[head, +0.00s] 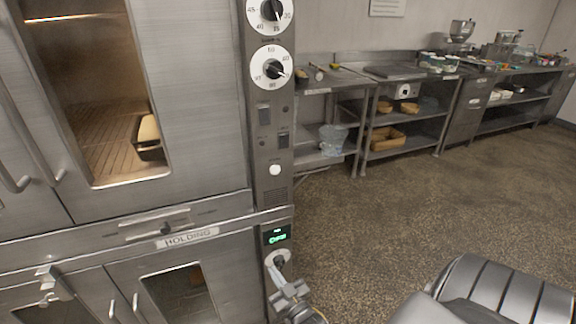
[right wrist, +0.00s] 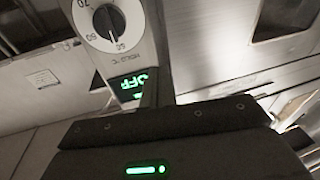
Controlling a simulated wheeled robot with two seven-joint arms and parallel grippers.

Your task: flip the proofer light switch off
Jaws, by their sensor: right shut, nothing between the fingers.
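The upper chamber (head: 95,100) behind glass is lit warm. My right gripper (head: 280,279) is shut and empty, low by the holding dial, well below both switches.
The holding dial (right wrist: 109,25) and green display (right wrist: 138,90), reading OFF, are close to my right gripper. Door handles (head: 18,180) stick out at left. A padded grey seat-like shape (head: 500,290) is at lower right. Steel benches (head: 350,85) stand behind open floor.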

